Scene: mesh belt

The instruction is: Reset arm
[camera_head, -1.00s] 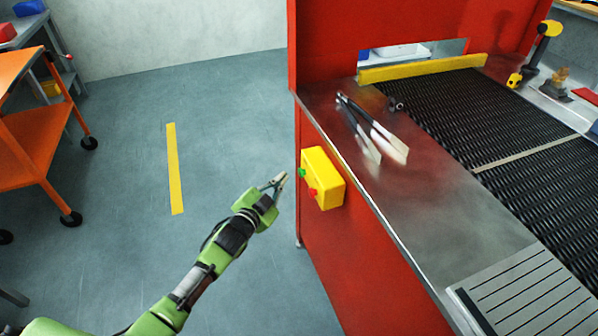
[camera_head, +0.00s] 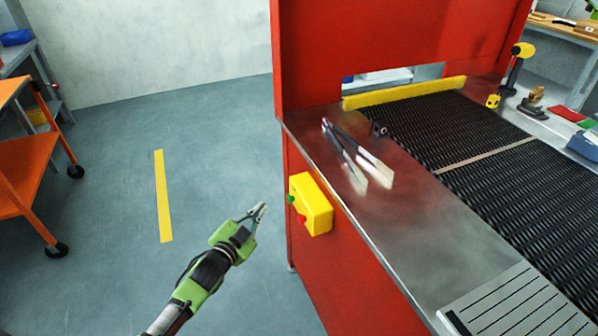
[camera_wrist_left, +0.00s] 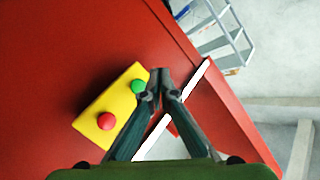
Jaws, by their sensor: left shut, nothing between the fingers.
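My left gripper (camera_head: 260,210) is shut and empty, in the air to the left of the red machine's side. It also shows in the left wrist view (camera_wrist_left: 160,76), its fingertips together in front of the red panel. A yellow button box (camera_head: 311,203) is fixed on that side panel, to the right of the gripper. It carries a green button (camera_head: 291,199) and a red button (camera_head: 301,219). In the left wrist view the box (camera_wrist_left: 97,122) lies left of the fingers, with a gap that I cannot judge. My right gripper does not show.
The red machine (camera_head: 385,45) has a black mesh belt (camera_head: 470,125) and a metal ledge (camera_head: 400,215) with tongs (camera_head: 350,155) on it. An orange cart (camera_head: 25,165) stands at the left. The floor between, with a yellow strip (camera_head: 163,195), is clear.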

